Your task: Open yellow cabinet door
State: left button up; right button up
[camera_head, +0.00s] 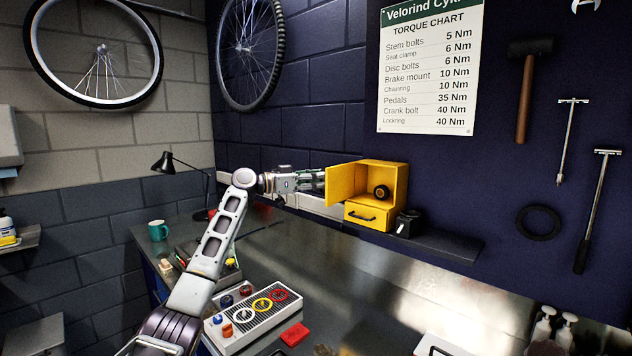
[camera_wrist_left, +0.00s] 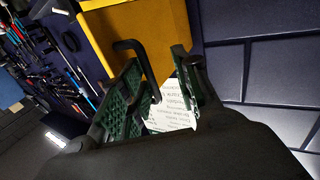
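The small yellow cabinet (camera_head: 402,185) sits on the dark shelf against the blue wall. Below is a closed yellow drawer with a black handle. My left gripper (camera_head: 318,180) is at the door's left side, its tips partly hidden by the door. In the left wrist view the yellow door (camera_wrist_left: 150,32) is ahead and its black bar handle (camera_wrist_left: 135,50) reaches between the fingers (camera_wrist_left: 160,85), which stand apart with a gap beside the handle.
A small black item (camera_head: 408,223) stands right of the cabinet on the shelf (camera_head: 445,243). The middle of the bench is clear.

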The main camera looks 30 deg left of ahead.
pick_arm(q)
jog(key=shift+a+r, duration=0.15)
jog(key=shift+r, duration=0.05)
pick_arm(e)
jog(key=shift+w, duration=0.4)
jog(key=shift+s, duration=0.1)
pick_arm(q)
jog(key=v, duration=1.2)
jog(key=shift+f, duration=0.25)
pick_arm(e)
jog(key=shift+s, duration=0.2)
